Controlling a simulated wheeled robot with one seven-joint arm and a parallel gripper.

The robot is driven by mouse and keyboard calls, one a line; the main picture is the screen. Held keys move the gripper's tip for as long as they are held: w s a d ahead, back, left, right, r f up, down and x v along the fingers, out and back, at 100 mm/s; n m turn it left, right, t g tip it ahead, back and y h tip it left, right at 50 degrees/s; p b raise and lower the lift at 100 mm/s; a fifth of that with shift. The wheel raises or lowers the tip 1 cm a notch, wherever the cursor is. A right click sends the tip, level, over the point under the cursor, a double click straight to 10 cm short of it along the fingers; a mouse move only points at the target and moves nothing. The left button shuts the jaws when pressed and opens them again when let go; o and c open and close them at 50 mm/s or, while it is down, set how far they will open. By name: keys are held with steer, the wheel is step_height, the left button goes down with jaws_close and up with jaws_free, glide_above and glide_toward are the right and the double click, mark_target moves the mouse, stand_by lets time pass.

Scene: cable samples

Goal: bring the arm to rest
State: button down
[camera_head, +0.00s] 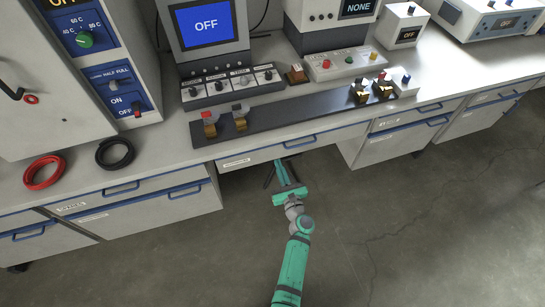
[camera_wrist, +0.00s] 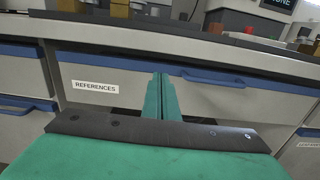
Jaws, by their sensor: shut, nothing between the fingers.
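My arm (camera_head: 293,265) is green and reaches up from the bottom of the head view, over the floor in front of the bench. My gripper (camera_head: 279,163) is at the bench's front, near a drawer with a blue handle (camera_head: 300,142). In the wrist view the two green fingers of my gripper (camera_wrist: 161,78) are together, with nothing between them. Behind them is the drawer front labelled REFERENCES (camera_wrist: 95,86). I cannot tell whether the fingertips touch it.
The bench top holds a red cable coil (camera_head: 44,185), a black coil (camera_head: 101,163) and a dark strip (camera_head: 300,112) bearing small clamps. A unit with a blue OFF screen (camera_head: 207,24) stands behind. Bare floor (camera_head: 430,220) is free at the lower right.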

steer(key=s+d+f+n+g+h, duration=0.25)
steer(key=s+n, duration=0.45)
steer(key=s, duration=0.7)
steer(key=s+d+f+n+g+h, duration=0.15)
steer(key=s+f+n+h, duration=0.35)
steer(key=s, duration=0.9)
steer(key=s+a+r+n+t, duration=0.1)
steer(key=s+r+n, duration=0.7)
steer(key=r, duration=0.4)
steer(key=s+r+n+t, duration=0.1)
steer(key=s+r+n, duration=0.7)
steer(key=r+n, duration=0.3)
steer(key=shift+s+a+r+n+t+y, duration=0.3)
steer(key=shift+s+a+r+t+y, duration=0.1)
steer(key=shift+r, duration=0.5)
